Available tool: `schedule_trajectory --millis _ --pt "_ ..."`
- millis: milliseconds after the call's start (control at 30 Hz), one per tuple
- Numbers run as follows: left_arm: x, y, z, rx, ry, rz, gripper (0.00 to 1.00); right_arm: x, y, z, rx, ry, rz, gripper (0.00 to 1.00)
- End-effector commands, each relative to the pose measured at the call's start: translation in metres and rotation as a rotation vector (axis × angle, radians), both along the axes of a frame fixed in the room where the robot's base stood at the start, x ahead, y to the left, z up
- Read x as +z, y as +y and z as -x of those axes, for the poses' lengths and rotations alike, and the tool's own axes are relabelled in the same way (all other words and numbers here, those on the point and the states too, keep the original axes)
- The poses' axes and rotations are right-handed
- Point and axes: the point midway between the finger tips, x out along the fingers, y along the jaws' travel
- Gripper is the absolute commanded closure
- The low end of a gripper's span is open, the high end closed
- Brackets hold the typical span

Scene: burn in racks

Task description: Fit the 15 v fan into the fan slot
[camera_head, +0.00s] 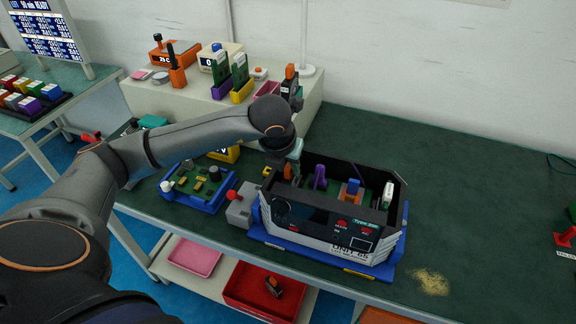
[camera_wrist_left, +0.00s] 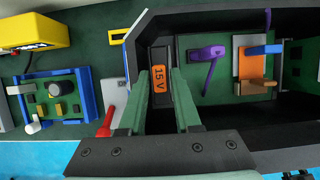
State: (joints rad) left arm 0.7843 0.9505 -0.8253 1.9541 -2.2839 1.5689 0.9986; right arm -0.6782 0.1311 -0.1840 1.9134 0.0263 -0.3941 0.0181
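The open-topped unit (camera_head: 335,245), marked UNIT, sits on a blue base on the green bench. My left gripper (camera_head: 294,160) reaches down into its left end. In the left wrist view its two green fingers (camera_wrist_left: 160,88) stand either side of the dark 15 V fan (camera_wrist_left: 159,78), which has an orange label, and appear shut on it. The fan also shows as a small orange patch in the head view (camera_head: 288,171). It is low at the unit's left end; whether it is seated cannot be told. The fan slot is hidden by the gripper and fan. My right gripper is out of view.
Inside the unit, right of the fan, are a purple lever (camera_wrist_left: 207,58) and an orange part with a blue lever (camera_wrist_left: 256,68). A blue-edged circuit board tray (camera_head: 198,184) and a grey box with a red lever (camera_head: 242,205) stand at left. The bench right of the unit is mostly clear.

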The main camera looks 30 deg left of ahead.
Motion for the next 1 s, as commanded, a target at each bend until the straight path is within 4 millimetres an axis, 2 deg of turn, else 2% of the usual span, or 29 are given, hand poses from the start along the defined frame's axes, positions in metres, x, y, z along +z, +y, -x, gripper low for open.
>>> schedule_trajectory --millis 300,700,833,1000 --pt "0.009 -0.001 0.002 0.0 -0.003 0.0 0.68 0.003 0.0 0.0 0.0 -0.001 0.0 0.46" --pt "0.085 -0.008 0.032 -0.002 -0.005 0.0 0.68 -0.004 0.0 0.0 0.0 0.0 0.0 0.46" --pt "0.102 -0.01 0.039 0.0 -0.004 0.0 0.68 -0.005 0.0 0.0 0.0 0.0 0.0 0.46" --pt "0.113 -0.011 0.044 -0.001 -0.001 -0.001 0.68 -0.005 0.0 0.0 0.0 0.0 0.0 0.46"
